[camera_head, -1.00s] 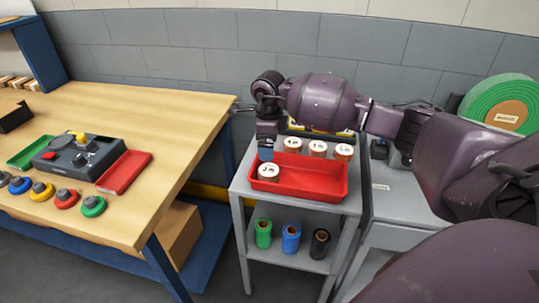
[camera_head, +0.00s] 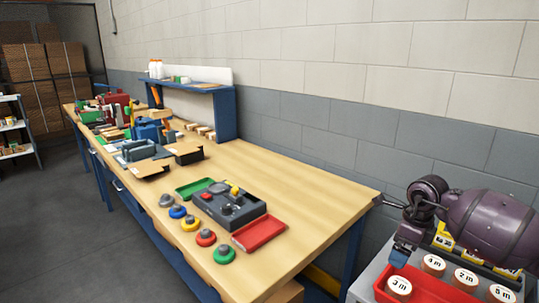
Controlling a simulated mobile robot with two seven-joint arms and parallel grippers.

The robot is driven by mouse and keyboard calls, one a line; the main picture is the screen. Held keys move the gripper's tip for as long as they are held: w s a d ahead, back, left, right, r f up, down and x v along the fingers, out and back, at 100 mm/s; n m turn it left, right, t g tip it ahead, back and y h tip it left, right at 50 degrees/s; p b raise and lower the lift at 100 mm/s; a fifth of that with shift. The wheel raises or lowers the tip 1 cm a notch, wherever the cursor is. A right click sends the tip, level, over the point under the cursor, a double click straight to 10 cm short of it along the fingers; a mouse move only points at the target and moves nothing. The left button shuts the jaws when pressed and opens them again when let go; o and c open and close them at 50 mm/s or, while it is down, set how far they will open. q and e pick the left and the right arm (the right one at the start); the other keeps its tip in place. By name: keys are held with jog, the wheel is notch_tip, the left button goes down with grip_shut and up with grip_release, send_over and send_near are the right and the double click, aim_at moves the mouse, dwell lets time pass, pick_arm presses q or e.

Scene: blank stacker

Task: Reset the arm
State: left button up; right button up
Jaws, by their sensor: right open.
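The gripper is open and holds nothing that I can see. More white-topped spools stand in the tray, including one labelled "4 m" (camera_head: 433,265) and one labelled "2 m" (camera_head: 466,279). My left gripper is out of view.
A long wooden workbench (camera_head: 310,185) fills the middle. On it are a grey control box (camera_head: 229,208), a green tray (camera_head: 200,188), a smaller red tray (camera_head: 259,233) and several coloured buttons. A blue shelf (camera_head: 222,110) stands behind. Open floor (camera_head: 100,240) lies at left.

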jog(key=w+a+r+m+t+y, duration=0.1)
jog(key=a+r+m+t+y, duration=0.45)
jog(key=a+y, duration=0.35)
jog(key=w+a+r+m+t+y, duration=0.1)
jog(key=a+r+m+t+y, duration=0.45)
jog(key=a, duration=0.55)
jog(key=s+d+f+m+t+h, duration=0.1)
jog(key=s+d+f+m+h, duration=0.3)
jog(key=s+f+m, duration=0.5)
jog(key=s+d+f+m+t+h, duration=0.1)
jog(key=s+d+f+m+h, duration=0.3)
jog(key=s+f+m+h, duration=0.5)
notch_tip(320, 180, down, 8)
jog(key=s+m, duration=0.1)
jog(key=m, duration=1)
jog(key=shift+d+r+m, duration=0.25)
jog(key=shift+d+m, duration=0.05)
jog(key=s+f+m+g, duration=0.1)
jog(key=s+f, duration=0.1)
jog(key=s, duration=0.2)
jog(key=s+d+f+m+g+h, duration=0.1)
jog(key=s+f, duration=0.2)
jog(key=s, duration=0.2)
jog(key=s+f+m+h, duration=0.1)
jog(key=s+f, duration=0.2)
jog(key=s, duration=0.2)
jog(key=shift+s+d+g, duration=0.1)
jog(key=shift+d+g, duration=0.3)
jog(key=shift+c, duration=0.3)
